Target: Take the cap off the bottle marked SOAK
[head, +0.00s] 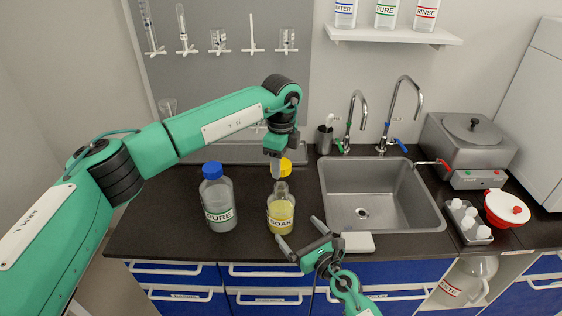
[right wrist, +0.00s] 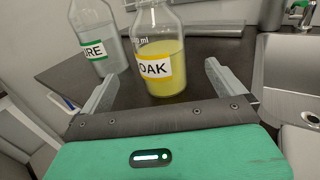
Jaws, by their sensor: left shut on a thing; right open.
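The bottle marked SOAK (head: 281,213) stands upright on the dark counter, with yellow liquid inside and its glass neck showing. It also shows in the right wrist view (right wrist: 160,67), its top cut off. My left gripper (head: 277,168) points down above the bottle, shut on the yellow cap (head: 286,168). The cap is right over the neck and looks lifted; whether it still touches the rim I cannot tell. My right gripper (head: 301,235) is open at the counter's front. Its fingers (right wrist: 159,74) point toward the bottle, one to each side, apart from it.
The blue-capped PURE bottle (head: 217,200) stands close left of the SOAK bottle. A steel sink (head: 425,213) with two taps lies to the right. A white block (head: 358,242) lies at the counter's front edge. The far left of the counter (head: 150,230) is clear.

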